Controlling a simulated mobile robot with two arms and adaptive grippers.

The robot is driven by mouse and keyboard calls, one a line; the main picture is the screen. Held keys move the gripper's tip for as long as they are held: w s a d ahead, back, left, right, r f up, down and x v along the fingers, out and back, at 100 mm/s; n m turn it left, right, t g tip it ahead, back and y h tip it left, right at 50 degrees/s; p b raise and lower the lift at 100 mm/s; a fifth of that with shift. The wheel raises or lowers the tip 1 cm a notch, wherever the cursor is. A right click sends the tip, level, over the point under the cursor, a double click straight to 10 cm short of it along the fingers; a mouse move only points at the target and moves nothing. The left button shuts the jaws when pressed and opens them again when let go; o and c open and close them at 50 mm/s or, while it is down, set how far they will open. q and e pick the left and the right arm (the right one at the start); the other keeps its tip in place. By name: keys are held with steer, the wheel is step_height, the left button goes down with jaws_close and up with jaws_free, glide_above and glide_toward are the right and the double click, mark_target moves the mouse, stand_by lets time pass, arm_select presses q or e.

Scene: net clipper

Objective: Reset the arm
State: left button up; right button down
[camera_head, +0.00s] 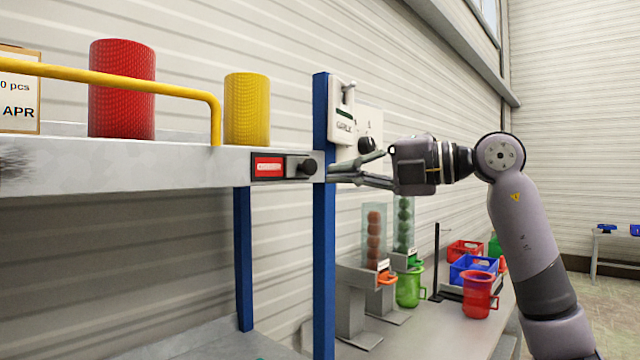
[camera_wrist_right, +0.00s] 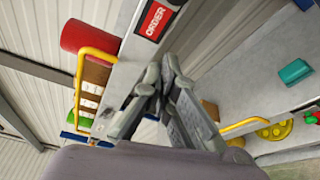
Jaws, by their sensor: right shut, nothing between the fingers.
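My right arm (camera_head: 525,235) rises from the lower right of the head view and bends left at its wrist joint. My right gripper (camera_head: 335,175) points left, by the blue post and the right end of the shelf edge. In the right wrist view its fingertips (camera_wrist_right: 160,78) come together, shut and empty. A red label plate (camera_head: 269,167) with a dark knob beside it is on the shelf edge, left of the fingertips. The plate, reading ORDER, also shows in the right wrist view (camera_wrist_right: 155,20). I cannot tell whether the fingertips touch the shelf. My left gripper is out of view.
A grey shelf (camera_head: 120,165) carries a red cylinder (camera_head: 122,90), a yellow cylinder (camera_head: 247,110) and a yellow rail (camera_head: 120,85). A blue post (camera_head: 324,250) stands beside the gripper. Below are clear tubes, a green cup (camera_head: 410,288), a red cup (camera_head: 479,295) and small crates.

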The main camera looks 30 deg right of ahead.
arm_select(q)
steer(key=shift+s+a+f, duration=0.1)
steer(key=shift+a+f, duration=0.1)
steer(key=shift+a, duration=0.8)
arm_select(e)
steer(key=shift+s+d, duration=0.45)
steer(key=shift+s, duration=0.05)
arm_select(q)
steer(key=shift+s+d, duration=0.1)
arm_select(e)
steer(key=shift+a, duration=0.2)
